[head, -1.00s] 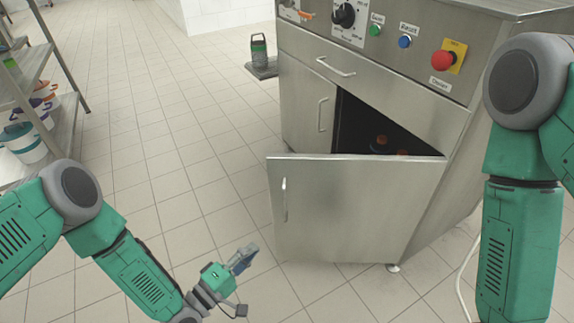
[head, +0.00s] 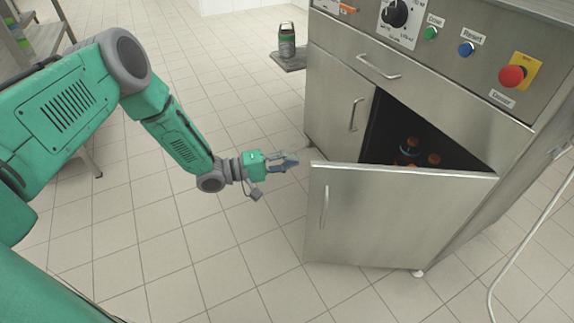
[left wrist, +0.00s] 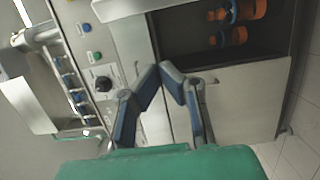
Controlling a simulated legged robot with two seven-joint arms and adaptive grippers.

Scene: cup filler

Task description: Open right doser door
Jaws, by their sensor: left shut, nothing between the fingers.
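The right doser door (head: 400,222) is a flat steel panel, swung partly open toward me, with a vertical bar handle (head: 324,207) near its free left edge. My left gripper (head: 294,160) is shut and empty. In the head view it appears just left of the door's top free corner; contact cannot be told. In the left wrist view, the left gripper's fingertips (left wrist: 166,66) come together in front of the doser front, beside the dark opening (left wrist: 185,30). My right gripper is not in view.
The left doser door (head: 340,95) is closed; its face also shows in the left wrist view (left wrist: 245,100). Orange-capped parts (head: 434,159) sit inside the cabinet. A control panel (head: 455,50) is above. Tiled floor in front is clear.

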